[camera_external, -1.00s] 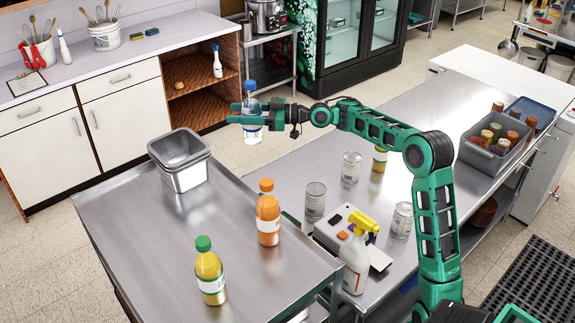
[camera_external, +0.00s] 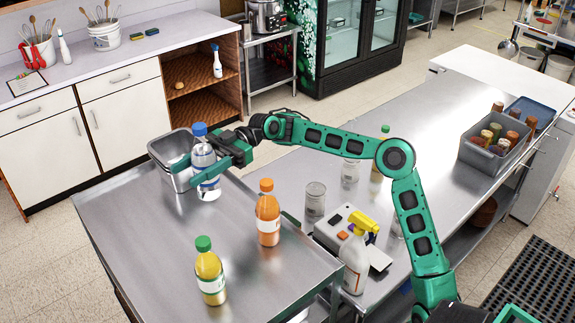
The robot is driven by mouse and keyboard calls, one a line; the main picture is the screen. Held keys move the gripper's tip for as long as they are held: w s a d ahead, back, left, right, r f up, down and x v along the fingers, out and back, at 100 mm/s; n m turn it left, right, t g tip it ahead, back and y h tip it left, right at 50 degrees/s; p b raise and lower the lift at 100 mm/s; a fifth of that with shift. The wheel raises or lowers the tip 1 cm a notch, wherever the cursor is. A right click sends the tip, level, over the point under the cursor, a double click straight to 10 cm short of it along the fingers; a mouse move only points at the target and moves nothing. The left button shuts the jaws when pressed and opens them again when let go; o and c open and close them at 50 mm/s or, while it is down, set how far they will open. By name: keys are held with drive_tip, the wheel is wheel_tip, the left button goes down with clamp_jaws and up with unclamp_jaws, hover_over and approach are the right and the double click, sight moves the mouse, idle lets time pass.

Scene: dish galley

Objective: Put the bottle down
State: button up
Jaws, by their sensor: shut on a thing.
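A clear water bottle with a blue cap (camera_external: 205,165) is upright in my gripper (camera_external: 222,160), which is shut on it. The bottle is over the far part of the steel cart top (camera_external: 150,228), in front of and partly hiding a steel container (camera_external: 172,146). Its base appears at or very near the cart top; I cannot tell whether it touches.
An orange juice bottle (camera_external: 268,215) and a yellow bottle with a green cap (camera_external: 210,272) stand on the cart. A spray bottle (camera_external: 354,262), a scale (camera_external: 335,232) and glass jars (camera_external: 315,200) stand on the counter (camera_external: 430,105). The cart's left front is clear.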

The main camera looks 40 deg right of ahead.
sight(200, 194)
wheel_tip(200, 194, down, 15)
drive_tip(key=shift+s, duration=0.3)
idle(0.6)
drive_tip(key=shift+a+r, duration=0.1)
drive_tip(key=o, duration=1.5)
drive_tip(key=shift+w+d+r, duration=0.1)
drive_tip(key=shift+d+r, duration=0.4)
drive_tip(key=shift+r, duration=0.65)
drive_tip(key=shift+w+d+r, duration=0.1)
drive_tip(key=shift+d+r, duration=0.35)
drive_tip(key=shift+r, duration=0.75)
drive_tip(key=shift+w+d+r, duration=0.1)
drive_tip(key=shift+d+r, duration=0.4)
drive_tip(key=shift+r, duration=0.65)
